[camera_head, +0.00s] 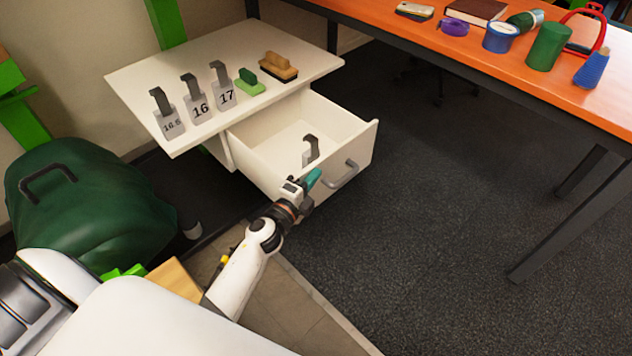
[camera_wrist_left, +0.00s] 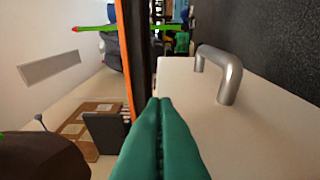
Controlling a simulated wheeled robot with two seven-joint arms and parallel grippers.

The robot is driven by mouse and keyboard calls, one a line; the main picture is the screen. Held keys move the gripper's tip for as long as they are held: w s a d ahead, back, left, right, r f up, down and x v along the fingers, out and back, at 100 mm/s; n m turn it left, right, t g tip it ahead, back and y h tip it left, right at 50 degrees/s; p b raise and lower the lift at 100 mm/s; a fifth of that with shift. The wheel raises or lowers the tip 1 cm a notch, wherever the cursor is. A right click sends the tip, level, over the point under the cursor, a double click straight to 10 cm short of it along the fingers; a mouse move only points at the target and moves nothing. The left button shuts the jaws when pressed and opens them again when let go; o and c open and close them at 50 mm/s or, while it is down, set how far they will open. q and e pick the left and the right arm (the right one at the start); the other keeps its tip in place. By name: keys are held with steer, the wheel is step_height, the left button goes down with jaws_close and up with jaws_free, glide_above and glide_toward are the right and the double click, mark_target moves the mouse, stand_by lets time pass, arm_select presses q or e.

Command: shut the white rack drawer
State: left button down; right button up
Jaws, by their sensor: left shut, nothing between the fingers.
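The white rack drawer (camera_head: 277,130) is pulled out from under the white rack top, and its inside shows in the head view. A grey block with a hooked top (camera_head: 311,150) stands inside it. The drawer front carries a silver bar handle (camera_head: 343,174), and this handle also shows in the left wrist view (camera_wrist_left: 228,76). My left gripper (camera_head: 313,178) is at the drawer front, left of the handle; its teal fingers (camera_wrist_left: 160,135) are closed together with nothing between them. I cannot tell whether they touch the front panel. My right gripper is not in view.
The white rack top (camera_head: 228,75) holds several numbered grey gauges (camera_head: 197,105), a green brush (camera_head: 248,82) and a brown brush (camera_head: 278,66). An orange table (camera_head: 470,55) with several items stands at right. A green bag (camera_head: 90,205) lies at left. Dark carpet before the drawer is clear.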

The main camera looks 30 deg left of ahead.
arm_select(q)
steer(key=shift+a, duration=0.1)
